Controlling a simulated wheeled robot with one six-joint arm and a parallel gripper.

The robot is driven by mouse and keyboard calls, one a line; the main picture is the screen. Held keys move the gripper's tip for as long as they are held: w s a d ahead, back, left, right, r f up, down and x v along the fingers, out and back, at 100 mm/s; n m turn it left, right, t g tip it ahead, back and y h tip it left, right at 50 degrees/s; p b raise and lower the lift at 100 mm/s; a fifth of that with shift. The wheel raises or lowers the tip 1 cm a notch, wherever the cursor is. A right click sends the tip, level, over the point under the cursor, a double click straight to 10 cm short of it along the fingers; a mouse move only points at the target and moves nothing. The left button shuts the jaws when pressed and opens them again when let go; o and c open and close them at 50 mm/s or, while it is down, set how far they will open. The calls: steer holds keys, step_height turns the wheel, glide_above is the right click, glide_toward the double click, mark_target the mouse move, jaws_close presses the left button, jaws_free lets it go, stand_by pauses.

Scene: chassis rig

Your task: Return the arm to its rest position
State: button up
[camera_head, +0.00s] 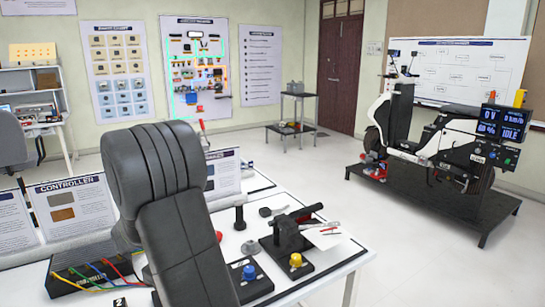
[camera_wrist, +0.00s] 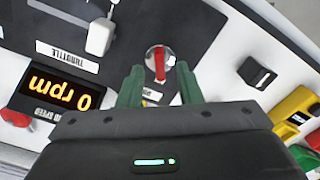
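My gripper (camera_wrist: 159,80) shows in the wrist view with its two green fingers apart and nothing held between them. A round silver dial with a red knob (camera_wrist: 159,66) lies beyond the fingertips, in line with the gap between them. Whether the fingers touch the panel I cannot tell, but a gap to the knob seems to show. In the head view my dark arm rises large in front of the workbench (camera_head: 350,252), bent at the top. My gripper is hidden there behind the arm.
In the wrist view a display (camera_wrist: 58,92) reads 0 rpm, near a throttle lever (camera_wrist: 100,36), a black switch (camera_wrist: 256,72) and a yellow block (camera_wrist: 292,105). In the head view a scooter rig (camera_head: 425,150) stands at right. Open floor lies between it and the bench.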

step_height(320, 180, down, 2)
steer(key=shift+d+f, duration=0.1)
steer(key=shift+f, duration=0.05)
steer(key=shift+r+m, duration=0.25)
steer(key=shift+m, duration=0.15)
steer(key=m, duration=0.4)
steer(key=shift+m+b, duration=0.3)
steer(key=shift+b, duration=0.05)
steer(key=m+b, duration=0.1)
steer(key=m, duration=0.5)
steer(key=shift+m, duration=0.4)
step_height(320, 180, up, 11)
steer(key=p, duration=0.1)
steer(key=shift+r, duration=0.2)
